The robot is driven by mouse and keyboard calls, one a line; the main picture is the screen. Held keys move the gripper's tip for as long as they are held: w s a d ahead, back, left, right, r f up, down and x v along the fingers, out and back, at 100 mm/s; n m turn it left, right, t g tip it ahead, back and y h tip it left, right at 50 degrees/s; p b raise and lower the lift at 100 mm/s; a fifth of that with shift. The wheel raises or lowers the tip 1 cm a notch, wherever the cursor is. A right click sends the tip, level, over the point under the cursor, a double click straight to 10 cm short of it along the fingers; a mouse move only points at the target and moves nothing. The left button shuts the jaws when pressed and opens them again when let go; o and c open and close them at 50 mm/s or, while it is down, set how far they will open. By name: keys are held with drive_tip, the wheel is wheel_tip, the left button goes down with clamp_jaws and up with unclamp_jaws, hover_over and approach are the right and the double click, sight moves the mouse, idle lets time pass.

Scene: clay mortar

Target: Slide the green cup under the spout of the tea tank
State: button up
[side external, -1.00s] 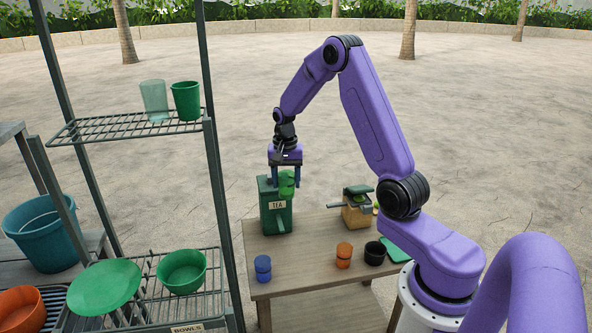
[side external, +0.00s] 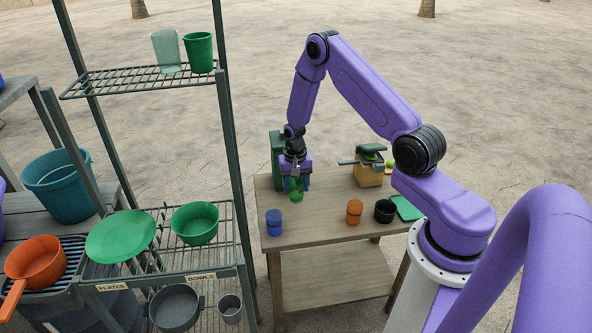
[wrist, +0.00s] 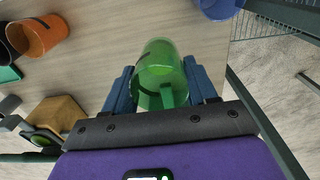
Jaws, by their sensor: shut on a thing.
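The green cup (side external: 296,196) is low over the wooden table, in front of the dark green tea tank (side external: 276,150). I cannot tell whether its base touches the table. My gripper (side external: 296,187) points down and is shut on the cup. In the wrist view, the translucent green cup (wrist: 158,65) sits between the blue fingers of my gripper (wrist: 160,90). My wrist and gripper cover much of the tank's front in the side view, and the spout is hidden.
On the table (side external: 325,234) stand a blue cup (side external: 273,222), an orange cup (side external: 354,212), a black cup (side external: 385,211) and a wooden box-like device (side external: 368,174). A wire rack (side external: 150,80) with dishes is at the left. The table's middle is clear.

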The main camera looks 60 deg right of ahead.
drive_tip(key=shift+f, duration=3.8)
drive_tip(key=shift+w+d+f, duration=0.1)
drive_tip(key=shift+w+d, duration=1.15)
drive_tip(key=shift+f, duration=0.15)
drive_tip(key=o, duration=1.3)
